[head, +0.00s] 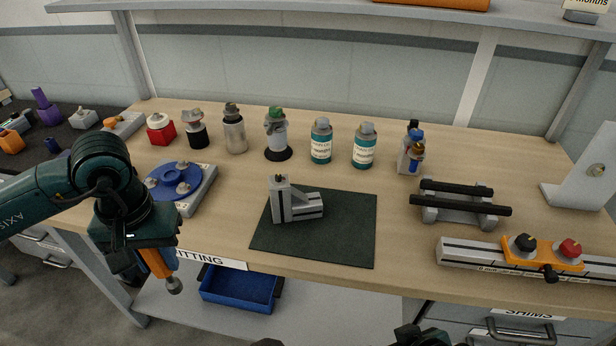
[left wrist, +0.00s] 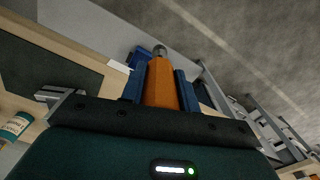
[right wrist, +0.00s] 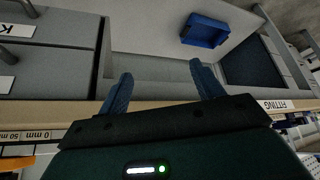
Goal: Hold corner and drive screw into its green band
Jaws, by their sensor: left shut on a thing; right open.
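The grey corner (head: 296,205), an L-shaped piece of slotted profile with a bracket, stands on the dark mat (head: 345,240) in mid-bench. My left gripper (head: 152,262) is shut on an orange driver (head: 156,262) with a grey tip, held off the bench's front-left edge. The driver (left wrist: 162,85) lies between the blue fingers in the left wrist view. My right gripper (right wrist: 160,85) is open and empty, below the bench front in the right wrist view. No screw or green band can be made out on the corner.
Several bottles, including a teal one (head: 321,141), line the back. A blue turntable (head: 175,183) stands left of the mat. A black-barred rack (head: 460,203) and a rail with an orange carriage (head: 540,252) are right. A blue bin (head: 238,288) sits below.

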